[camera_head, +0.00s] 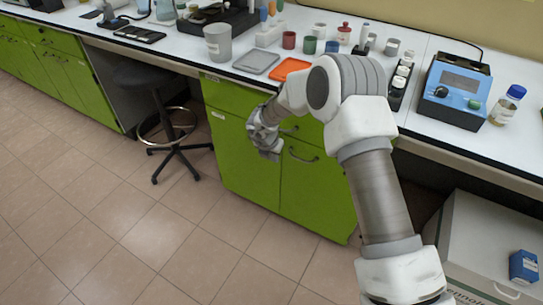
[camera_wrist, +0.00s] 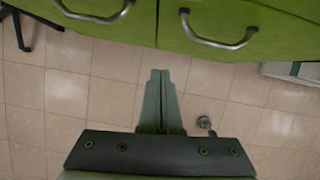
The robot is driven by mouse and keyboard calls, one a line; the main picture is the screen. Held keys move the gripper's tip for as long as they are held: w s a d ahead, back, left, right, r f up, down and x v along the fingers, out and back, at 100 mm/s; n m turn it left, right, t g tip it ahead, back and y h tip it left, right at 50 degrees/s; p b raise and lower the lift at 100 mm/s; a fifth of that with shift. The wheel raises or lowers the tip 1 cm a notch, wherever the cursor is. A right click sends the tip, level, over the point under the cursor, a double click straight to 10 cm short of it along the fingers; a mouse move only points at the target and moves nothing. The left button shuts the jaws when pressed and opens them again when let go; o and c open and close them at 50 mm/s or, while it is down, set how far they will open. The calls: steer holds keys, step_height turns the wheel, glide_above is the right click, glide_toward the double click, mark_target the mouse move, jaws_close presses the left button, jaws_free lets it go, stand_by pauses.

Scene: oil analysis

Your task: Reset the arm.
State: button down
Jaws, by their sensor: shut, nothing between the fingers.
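My gripper (camera_head: 268,150) hangs in front of the green cabinet doors, below the white bench top. My arm bends over from the right and down to it. In the wrist view my gripper (camera_wrist: 161,78) points out over the tiled floor, with its two fingers pressed together and nothing between them. The green cabinet (camera_head: 245,165) is right behind the gripper in the head view. Its doors and two metal handles show along the top of the wrist view, apart from the fingers.
The bench (camera_head: 180,47) carries a grey tray (camera_head: 257,61), an orange tray (camera_head: 288,69), several cups and a blue instrument (camera_head: 455,88). A black stool (camera_head: 147,75) stands left of the cabinet. A white box (camera_head: 490,240) sits under the bench at right. The floor (camera_head: 120,220) in front is clear.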

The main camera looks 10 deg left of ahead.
steer(key=p+v, duration=0.2)
steer(key=v, duration=0.8)
steer(key=shift+w+a+p, duration=0.15)
steer(key=shift+p, duration=0.15)
steer(key=w+d+r+n+t+y, duration=0.25)
steer(key=r+n, duration=0.45)
steer(key=r, duration=0.5)
steer(key=w+d+r+n+t+y, duration=0.25)
steer(key=r+n, duration=0.35)
steer(key=r, duration=0.6)
steer(key=s+d+r+n+y, duration=0.1)
steer(key=s+d+r+n, duration=0.35)
steer(key=s+n, duration=0.25)
steer(key=s+d+r+n, duration=0.3)
steer(key=s+r+n, duration=0.2)
steer(key=s+n, duration=0.25)
steer(key=s+d+f+n+g+h, duration=0.25)
steer(key=s+d+n, duration=0.25)
steer(key=s+d, duration=0.4)
steer(key=s+d+f+n+g+h, duration=0.1)
steer(key=s+d+f+n+h, duration=0.2)
steer(key=s+d+n, duration=0.6)
step_height(320, 180, up, 14)
steer(key=s+a+m+p, duration=0.1)
steer(key=s+m+p, duration=0.1)
steer(key=p, duration=1.2)
steer(key=shift+a+m, duration=0.25)
steer(key=shift+m, duration=0.4)
